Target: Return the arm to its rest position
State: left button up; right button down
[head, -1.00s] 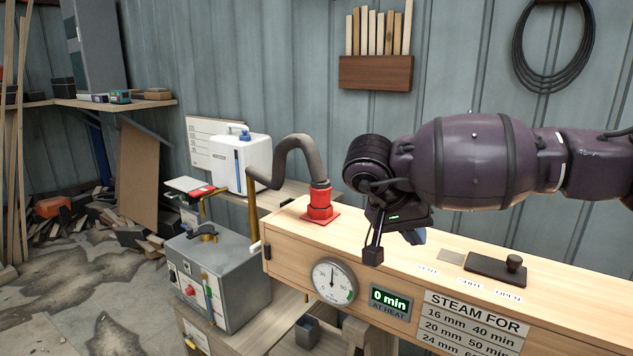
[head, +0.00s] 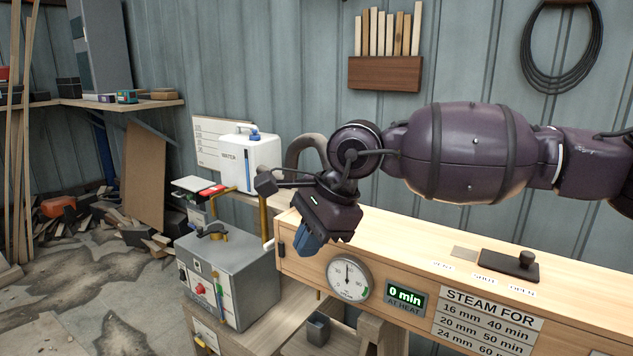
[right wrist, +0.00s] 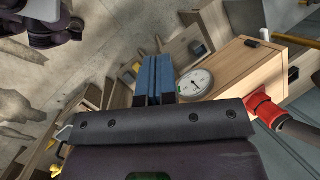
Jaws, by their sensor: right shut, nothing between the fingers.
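My right arm comes in from the right in the head view, above the wooden steam box (head: 400,262). Its right gripper (head: 308,243) hangs at the box's left end, blue fingers pointing down, shut and empty. In the right wrist view the two blue fingers (right wrist: 154,78) lie side by side with nothing between them. The wrist hides the red hose fitting in the head view; the fitting (right wrist: 262,108) shows in the right wrist view, apart from the fingers. My left gripper is not in view.
A grey boiler (head: 225,275) stands left of the box, with a white water container (head: 248,165) behind it. A dark sliding plate with a knob (head: 510,265) sits on the box top. A round gauge (head: 350,278) is on its front. Scrap wood lies on the floor at left.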

jog(key=s+a+r+m+g+y, duration=0.1)
jog(key=s+a+r+m+y, duration=0.3)
jog(key=m+y, duration=0.3)
jog(key=s+a+r+m+g+y, duration=0.1)
jog(key=a+r+m+y, duration=0.3)
jog(key=a+m+y, duration=0.25)
jog(key=w+d+f+m+t+y, duration=0.25)
jog(key=w+d+m+t, duration=0.3)
jog(key=m+t, duration=0.6)
jog(key=w+d+f+m+t+h, duration=0.1)
jog(key=d+f+m+t+h, duration=0.4)
jog(key=d+f+m, duration=0.55)
jog(key=w+d+f+m+t+h, duration=0.2)
jog(key=d+f+m+h, duration=0.45)
jog(key=m, duration=0.65)
jog(key=s+d+f+m+g+h, duration=0.1)
jog(key=s+d+f+m+h, duration=0.25)
jog(key=f, duration=0.35)
jog(key=s+d+f+m+h, duration=0.2)
jog(key=s+d+f+m, duration=0.15)
jog(key=f, duration=0.45)
jog(key=s+d+f+m+g+h, duration=0.2)
jog(key=s+d+f, duration=0.3)
jog(key=s+f, duration=0.3)
jog(key=s+d+f+m+g+h, duration=0.2)
jog(key=s+d+f, duration=0.3)
jog(key=s+f, duration=0.4)
jog(key=s+g, duration=0.1)
jog(key=s, duration=0.3)
jog(key=shift+s, duration=0.25)
